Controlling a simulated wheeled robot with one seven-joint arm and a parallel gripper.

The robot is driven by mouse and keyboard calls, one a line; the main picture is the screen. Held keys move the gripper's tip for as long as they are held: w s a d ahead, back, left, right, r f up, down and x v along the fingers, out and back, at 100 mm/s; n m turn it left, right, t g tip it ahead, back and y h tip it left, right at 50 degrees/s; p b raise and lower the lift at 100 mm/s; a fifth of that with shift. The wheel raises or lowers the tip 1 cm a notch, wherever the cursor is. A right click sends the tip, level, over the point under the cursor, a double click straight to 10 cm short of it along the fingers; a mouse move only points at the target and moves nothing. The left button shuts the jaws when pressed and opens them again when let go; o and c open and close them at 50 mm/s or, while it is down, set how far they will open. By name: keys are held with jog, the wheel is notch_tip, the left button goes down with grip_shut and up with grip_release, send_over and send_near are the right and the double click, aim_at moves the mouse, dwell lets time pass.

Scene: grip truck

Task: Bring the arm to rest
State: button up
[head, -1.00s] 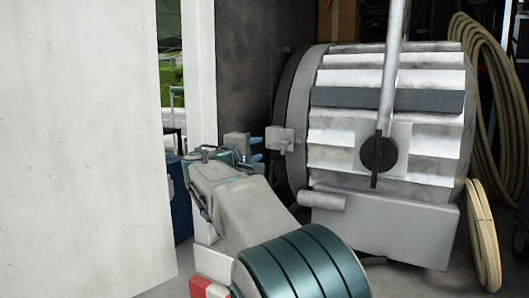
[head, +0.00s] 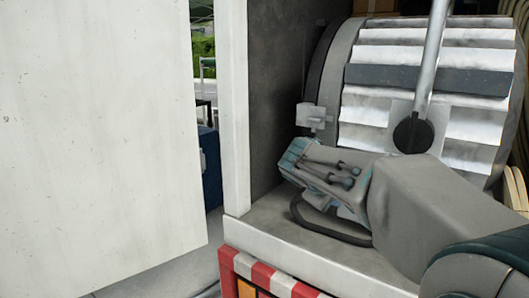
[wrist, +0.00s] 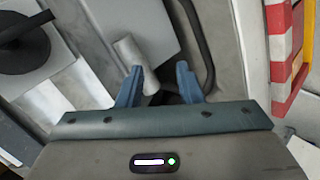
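My arm reaches in from the lower right of the head view, with its wrist (head: 325,172) over the grey truck-bed floor, in front of the ribbed metal drum (head: 430,55). The fingers cannot be made out in the head view. In the wrist view my gripper (wrist: 161,82) has its two blue fingers spread apart. Nothing is seen held between them. A light grey cylinder end (wrist: 130,50) shows beyond the left finger; contact is not visible.
A white door panel (head: 90,130) fills the left. A pale post (head: 232,110) stands beside it. A red-and-white striped edge (head: 265,272) runs along the bed's front; a dark hose (head: 325,237) lies below my wrist. A lever with a black hub (head: 412,132) crosses the drum.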

jog(key=s+a+f+m+g+y+p, duration=0.1)
jog(key=s+f, duration=0.5)
jog(key=s, duration=0.6)
jog(key=s+a+f+m+g+y+p, duration=0.2)
jog(key=s+f+m+y, duration=0.3)
jog(key=s, duration=0.8)
jog(key=shift+s+f+m+g+y+p, duration=0.3)
jog(key=shift+f+g+y, duration=0.2)
jog(key=shift+f+g, duration=0.3)
jog(key=shift+w+a+r, duration=0.1)
jog(key=shift+r, duration=0.05)
